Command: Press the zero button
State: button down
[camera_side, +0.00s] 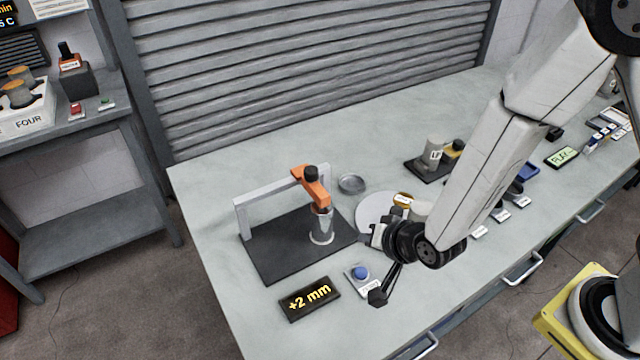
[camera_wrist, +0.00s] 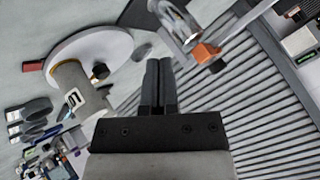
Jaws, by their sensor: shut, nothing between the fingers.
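The blue zero button (camera_side: 360,272) sits on a small pale box near the front edge of the bench, in the side view. The box has a small label too small to read. My gripper (camera_side: 367,241) is behind the button in the side view, apart from it, near the round white disc. In the wrist view my gripper's two dark fingers (camera_wrist: 159,80) lie together with nothing between them. The button cannot be made out in the wrist view. A black display (camera_side: 310,298) reading "+2 mm" lies left of the button.
A gauge stand with an orange arm (camera_side: 311,186) rises from a dark plate (camera_side: 272,250), left of my gripper. The white disc (camera_wrist: 75,60) and a grey labelled cylinder (camera_wrist: 76,92) show in the wrist view. Bare bench lies at the front left.

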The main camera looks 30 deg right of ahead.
aim_at(363, 275)
jog(key=shift+f, duration=0.15)
jog(key=shift+f, duration=4.2)
jog(key=shift+f, duration=0.95)
jog(key=shift+r, duration=0.2)
dwell(0.3)
jog(key=shift+r, duration=0.75)
jog(key=shift+r, duration=2.5)
